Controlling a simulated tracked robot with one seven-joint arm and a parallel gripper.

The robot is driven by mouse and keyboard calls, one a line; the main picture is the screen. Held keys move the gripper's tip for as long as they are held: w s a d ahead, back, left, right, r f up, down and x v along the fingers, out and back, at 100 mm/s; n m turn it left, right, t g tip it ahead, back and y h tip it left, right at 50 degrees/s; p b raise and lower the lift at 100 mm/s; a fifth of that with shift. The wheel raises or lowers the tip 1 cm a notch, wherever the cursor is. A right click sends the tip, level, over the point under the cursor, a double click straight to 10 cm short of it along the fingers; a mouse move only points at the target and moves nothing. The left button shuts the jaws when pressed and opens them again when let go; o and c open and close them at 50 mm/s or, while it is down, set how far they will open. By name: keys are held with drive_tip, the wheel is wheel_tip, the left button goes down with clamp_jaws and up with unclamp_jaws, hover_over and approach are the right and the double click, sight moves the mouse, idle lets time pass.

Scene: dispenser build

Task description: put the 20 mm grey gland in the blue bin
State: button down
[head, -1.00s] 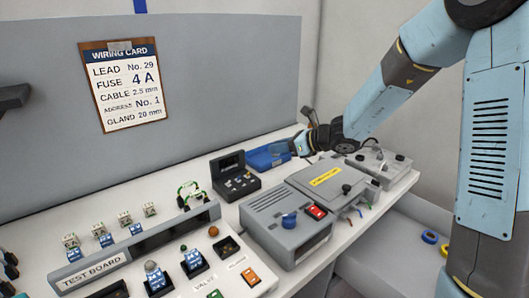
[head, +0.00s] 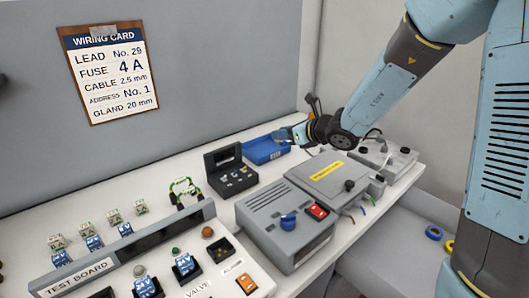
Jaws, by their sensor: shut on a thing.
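The blue bin (head: 262,152) is an open tray on the bench beyond the black box. My gripper (head: 287,136) reaches in from the right and is at the bin's right rear edge, with its fingertips over or beside the rim; I cannot tell which. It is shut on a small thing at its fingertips. That thing is too small to make out clearly, and the grey gland cannot be seen apart from the fingers. The wiring card (head: 108,72) on the back panel reads "GLAND 20 mm".
An open black box (head: 230,172) with small parts stands left of the bin. A grey dispenser unit (head: 288,222) and a lidded grey box (head: 325,178) stand in front. The test board (head: 125,255) fills the near left. Bare bench lies behind the black box.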

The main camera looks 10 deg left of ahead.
drive_tip(key=w+a+f, duration=0.1)
drive_tip(key=w+f, duration=0.2)
drive_tip(key=w, duration=0.1)
drive_tip(key=w+a+f, duration=0.2)
drive_tip(key=w, duration=0.2)
drive_tip(key=w+a+f, duration=0.2)
drive_tip(key=w+f, duration=0.1)
drive_tip(key=shift+w+f, duration=0.35)
drive_tip(key=shift+w, duration=0.05)
drive_tip(key=shift+w+a+f, duration=0.2)
drive_tip(key=shift+w+f, duration=0.3)
drive_tip(key=shift+f, duration=1.65)
drive_tip(key=shift+f, duration=0.1)
drive_tip(key=c, duration=0.9)
unclamp_jaws()
drive_tip(key=v, duration=1.2)
drive_tip(key=shift+s, duration=0.1)
